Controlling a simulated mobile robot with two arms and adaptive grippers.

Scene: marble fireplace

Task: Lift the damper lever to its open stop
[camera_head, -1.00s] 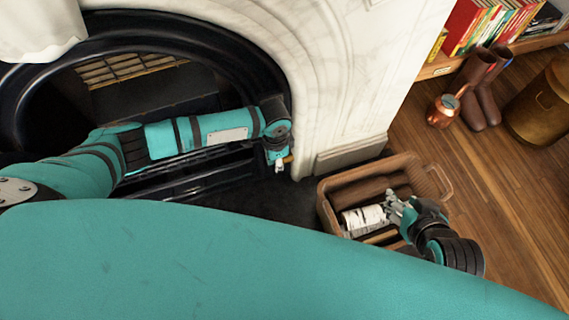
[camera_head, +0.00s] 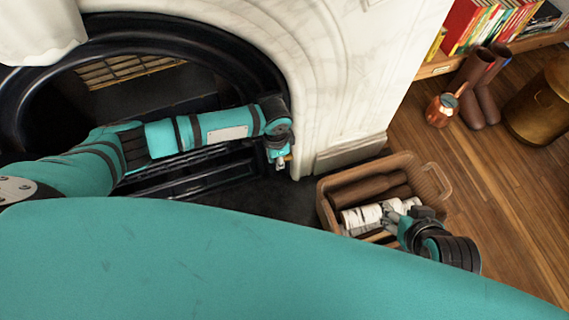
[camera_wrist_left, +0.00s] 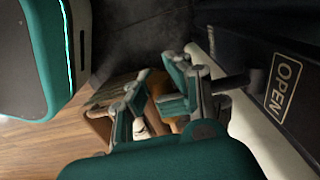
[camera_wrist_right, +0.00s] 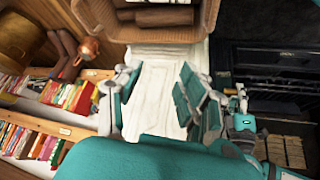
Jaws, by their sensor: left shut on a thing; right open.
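My left gripper (camera_head: 280,162) is at the right side of the fireplace opening in the head view. In the left wrist view its fingers (camera_wrist_left: 158,105) are closed around an orange-brown handle (camera_wrist_left: 176,104), which looks like the end of the damper lever. A dark rod (camera_wrist_left: 232,84) shows beside it, running to a black plate with an OPEN label (camera_wrist_left: 284,88). Fingers hide part of the handle. My right gripper (camera_head: 392,217) is over the log basket in the head view; its fingers (camera_wrist_right: 158,100) are apart and empty in the right wrist view.
A wicker basket (camera_head: 325,205) with brown and birch logs (camera_head: 362,217) stands on the right, by the marble surround (camera_head: 350,75). Brown boots (camera_head: 484,100), a copper jug (camera_head: 440,110) and a bookshelf (camera_head: 440,68) are farther right. Wooden floor (camera_head: 510,200) is clear there.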

